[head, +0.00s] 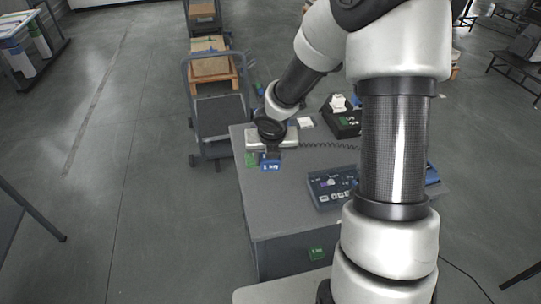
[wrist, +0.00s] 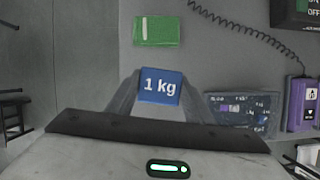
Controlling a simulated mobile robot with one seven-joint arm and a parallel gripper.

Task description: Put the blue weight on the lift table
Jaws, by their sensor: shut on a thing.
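The blue weight is a small block marked "1 kg" in white. It shows in the wrist view (wrist: 160,86) between the two fingers of my gripper (wrist: 160,77), and in the head view (head: 270,166) just below my gripper (head: 271,154). My gripper is shut on it. The weight is over the left part of a grey-topped table (head: 275,215). Whether it touches the top, I cannot tell. I cannot say for sure which surface is the lift table.
A green block (wrist: 157,31) lies close beyond the blue weight. A dark control box (head: 342,118) with a coiled cable is at the back right. A cart (head: 215,115) stands beyond the table's left edge. The tabletop's front left is clear.

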